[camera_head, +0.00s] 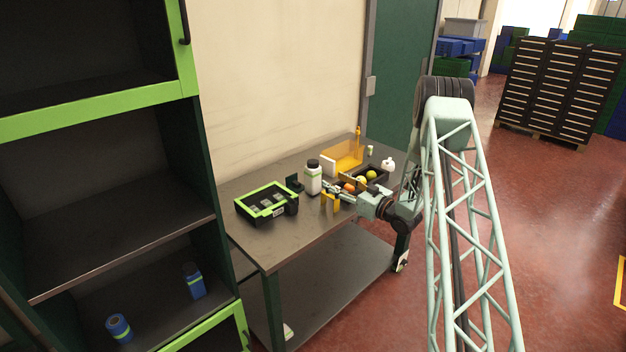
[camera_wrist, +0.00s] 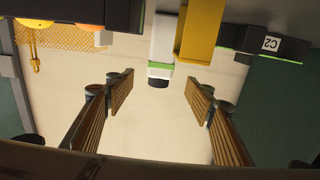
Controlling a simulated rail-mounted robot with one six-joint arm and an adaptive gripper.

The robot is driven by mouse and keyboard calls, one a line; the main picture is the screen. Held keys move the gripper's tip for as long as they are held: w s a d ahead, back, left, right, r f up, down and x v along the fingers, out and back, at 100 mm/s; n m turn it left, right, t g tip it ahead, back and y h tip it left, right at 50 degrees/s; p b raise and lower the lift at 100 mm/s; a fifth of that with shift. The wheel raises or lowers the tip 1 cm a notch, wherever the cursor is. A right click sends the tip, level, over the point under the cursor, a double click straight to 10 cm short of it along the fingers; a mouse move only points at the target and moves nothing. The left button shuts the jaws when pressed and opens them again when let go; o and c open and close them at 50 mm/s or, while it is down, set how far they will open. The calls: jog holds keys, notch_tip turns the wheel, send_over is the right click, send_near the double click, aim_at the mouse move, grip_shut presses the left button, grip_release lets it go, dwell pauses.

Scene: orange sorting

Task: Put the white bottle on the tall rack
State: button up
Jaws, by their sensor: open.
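A white bottle (camera_head: 313,181) with a black cap and green band stands upright on the workbench (camera_head: 295,242). In the wrist view, which looks inverted, the bottle (camera_wrist: 161,48) is at the top centre, its cap pointing down the picture. My gripper (camera_head: 329,187) is close to the bottle, on its right side. In the wrist view, my gripper's (camera_wrist: 159,90) two ribbed fingers are spread wide with nothing held between them; the bottle lies beyond the gap. The tall rack (camera_head: 100,115), dark with green edges, stands at the left, with a bare middle shelf.
A black-and-green crate (camera_head: 262,210) sits left of the bottle. A yellow piece (camera_wrist: 201,30) stands beside it. Fruit (camera_head: 371,175), an orange bin (camera_head: 345,160) and a small white container (camera_head: 388,163) are at the right.

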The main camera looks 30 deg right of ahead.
aim_at(318, 172)
jog(key=shift+x, duration=4.1)
jog(key=shift+w, duration=0.1)
jog(key=shift+x, duration=2.5)
jog(key=shift+r, duration=0.1)
jog(key=c, duration=1.2)
jog(key=shift+o, duration=0.2)
jog(key=shift+r, duration=0.1)
jog(key=shift+r, duration=4.9)
